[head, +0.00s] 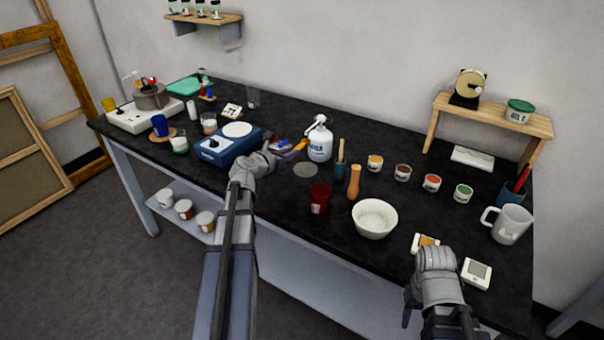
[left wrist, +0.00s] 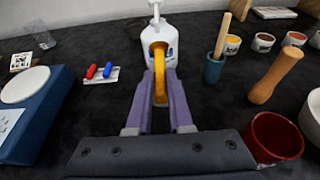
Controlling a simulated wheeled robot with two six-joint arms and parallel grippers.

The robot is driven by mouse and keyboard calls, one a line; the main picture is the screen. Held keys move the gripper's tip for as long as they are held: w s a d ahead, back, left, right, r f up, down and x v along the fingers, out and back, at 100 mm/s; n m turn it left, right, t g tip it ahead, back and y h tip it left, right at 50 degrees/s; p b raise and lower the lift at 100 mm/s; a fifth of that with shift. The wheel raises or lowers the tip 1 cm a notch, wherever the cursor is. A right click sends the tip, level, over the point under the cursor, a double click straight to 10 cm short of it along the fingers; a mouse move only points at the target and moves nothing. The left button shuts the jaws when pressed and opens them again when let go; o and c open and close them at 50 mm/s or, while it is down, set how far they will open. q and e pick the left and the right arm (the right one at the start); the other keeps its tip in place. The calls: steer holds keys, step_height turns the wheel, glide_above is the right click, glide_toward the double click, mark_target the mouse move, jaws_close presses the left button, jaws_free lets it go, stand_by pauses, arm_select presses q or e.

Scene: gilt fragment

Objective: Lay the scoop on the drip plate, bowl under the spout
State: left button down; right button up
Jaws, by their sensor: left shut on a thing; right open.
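My left gripper (head: 288,151) is shut on the orange scoop (head: 302,144), above the table's middle. In the left wrist view, its purple fingers (left wrist: 160,100) grip the scoop (left wrist: 160,78), which overlaps the white pump bottle (left wrist: 163,35). In the head view, the bottle (head: 320,145) stands just right of the scoop, its spout (head: 320,119) on top.
A blue device (head: 228,147) is left of my left gripper. A dark red cup (head: 319,198), wooden pestle (head: 354,182), blue pot (head: 340,170) and white bowl (head: 375,218) stand to the right. Small white devices (head: 476,273) lie near my right gripper.

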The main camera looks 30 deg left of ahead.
mark_target(290, 185)
arm_select(q)
steer(key=shift+s+f+b, duration=0.1)
steer(key=shift+f+b, duration=0.25)
steer(key=shift+b, duration=0.1)
step_height(290, 185, down, 9)
steer(key=b, duration=0.9)
steer(key=shift+f, duration=0.1)
steer(key=shift+f+b, duration=0.35)
steer(key=shift+b, duration=0.05)
steer(key=c, duration=1.3)
jaws_free()
steer(key=o, duration=0.5)
steer(key=shift+r+p, duration=0.6)
steer(key=shift+p, duration=0.05)
steer(key=p+v, duration=0.1)
steer(key=v, duration=0.5)
steer(key=p+v, duration=0.2)
steer(key=v, duration=0.4)
steer(key=shift+f, duration=0.25)
